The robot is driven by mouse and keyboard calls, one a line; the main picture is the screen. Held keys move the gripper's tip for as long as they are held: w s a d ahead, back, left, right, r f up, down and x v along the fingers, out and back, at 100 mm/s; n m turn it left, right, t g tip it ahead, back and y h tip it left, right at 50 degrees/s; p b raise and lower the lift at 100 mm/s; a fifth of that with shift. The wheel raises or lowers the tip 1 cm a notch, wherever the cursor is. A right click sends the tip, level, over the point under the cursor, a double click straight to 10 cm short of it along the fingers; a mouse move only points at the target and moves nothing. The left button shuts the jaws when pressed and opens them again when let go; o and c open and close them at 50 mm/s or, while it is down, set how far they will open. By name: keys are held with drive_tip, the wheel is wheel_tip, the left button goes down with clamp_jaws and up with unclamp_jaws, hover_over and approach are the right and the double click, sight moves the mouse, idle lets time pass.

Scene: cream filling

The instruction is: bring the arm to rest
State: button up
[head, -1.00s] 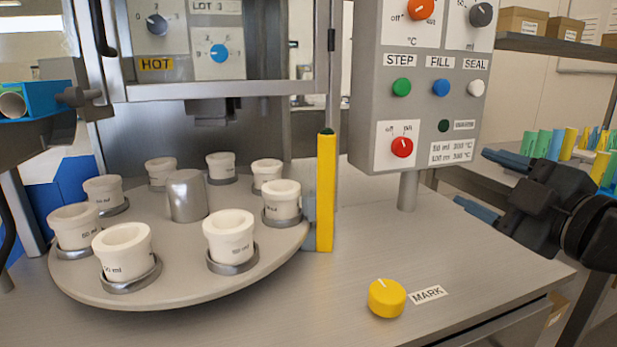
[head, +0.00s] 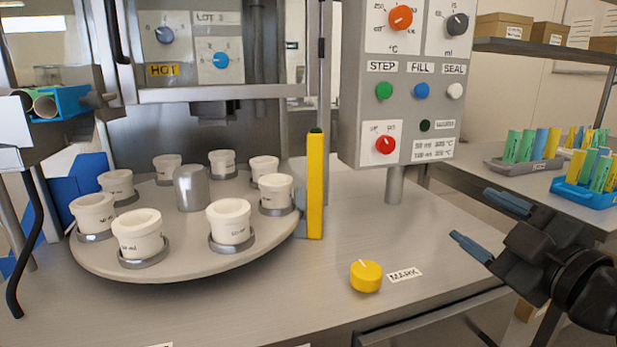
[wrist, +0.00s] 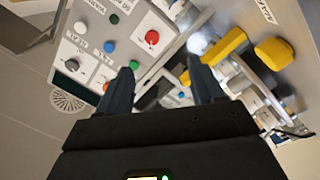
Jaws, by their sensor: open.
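My gripper (head: 482,224) is at the right of the head view, in the air at the right side of the worktop. Its two blue-tipped fingers point left and stand apart, with nothing between them. In the wrist view my gripper (wrist: 163,85) also shows two dark fingers apart and empty. The control panel (head: 408,95) with its knobs and green, blue and white buttons stands behind and left of my gripper. It also shows tilted in the wrist view (wrist: 92,45).
A round turntable (head: 190,258) holds several white cups. A yellow post (head: 315,190) stands at its right edge. A yellow knob (head: 366,276) marked MARK sits on the worktop (head: 300,290). Racks of coloured tubes (head: 585,192) stand at the back right.

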drive_tip(key=s+a+f+m+g+h+p, duration=0.15)
drive_tip(key=s+f+m+h+p, duration=0.3)
drive_tip(key=s+f+m, duration=0.75)
drive_tip(key=s+r+m+p, duration=0.1)
drive_tip(key=s+p, duration=0.4)
drive_tip(key=s, duration=2.4)
drive_tip(key=shift+a+r+g, duration=0.4)
drive_tip(key=shift+r+g, duration=0.05)
drive_tip(key=shift+r, duration=0.2)
drive_tip(key=shift+a, duration=0.1)
